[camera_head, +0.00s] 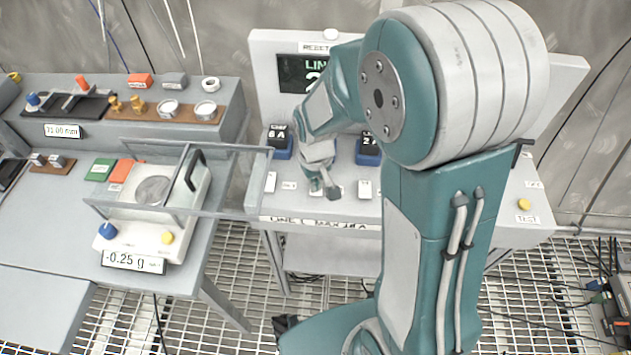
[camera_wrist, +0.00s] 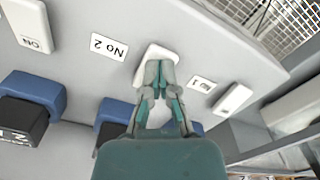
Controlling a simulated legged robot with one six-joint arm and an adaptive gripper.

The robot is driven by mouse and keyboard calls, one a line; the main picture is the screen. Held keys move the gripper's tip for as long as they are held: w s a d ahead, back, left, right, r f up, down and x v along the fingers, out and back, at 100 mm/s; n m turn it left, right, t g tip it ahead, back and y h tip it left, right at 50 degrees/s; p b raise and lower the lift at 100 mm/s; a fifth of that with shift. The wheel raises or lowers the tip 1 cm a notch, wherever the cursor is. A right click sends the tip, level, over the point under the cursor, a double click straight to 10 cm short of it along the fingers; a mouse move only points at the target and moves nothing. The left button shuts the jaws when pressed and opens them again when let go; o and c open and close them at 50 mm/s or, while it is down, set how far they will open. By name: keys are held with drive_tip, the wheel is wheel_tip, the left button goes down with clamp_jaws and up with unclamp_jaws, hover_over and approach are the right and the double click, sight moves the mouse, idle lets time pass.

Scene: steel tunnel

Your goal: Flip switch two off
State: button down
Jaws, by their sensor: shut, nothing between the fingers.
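In the wrist view the grey panel holds a row of white switches. The one beside the label "No 2" (camera_wrist: 109,47) is switch two (camera_wrist: 152,50), partly covered by my gripper (camera_wrist: 158,72). My fingers are shut with nothing between them, and their tips lie over this switch. I cannot tell whether they press on it. Switch one (camera_wrist: 233,98) is to the right of the label "No 1" (camera_wrist: 202,84). In the head view my gripper (camera_head: 327,190) points down at the panel, and switch two is mostly hidden there.
Another white switch (camera_wrist: 30,25) marked ON is at the wrist view's left. Blue blocks with dark displays (camera_wrist: 33,98) stand close behind the row. In the head view, a glass-walled scale (camera_head: 150,215) stands left of the panel, and a yellow button (camera_head: 524,204) sits at its right.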

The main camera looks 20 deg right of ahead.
drive_tip(key=shift+r, duration=3.4)
drive_tip(key=shift+r, duration=0.2)
drive_tip(key=s+d+r+m+t, duration=0.1)
drive_tip(key=s+r+t, duration=0.1)
drive_tip(key=s+r, duration=0.5)
drive_tip(key=s+d+r+m+t, duration=0.1)
drive_tip(key=s+d+r+t, duration=0.1)
drive_tip(key=s+r, duration=0.4)
drive_tip(key=shift+s+d+r+t, duration=0.25)
drive_tip(key=shift+s+r+t, duration=0.1)
drive_tip(key=shift+s+t, duration=0.55)
drive_tip(key=shift+d, duration=0.1)
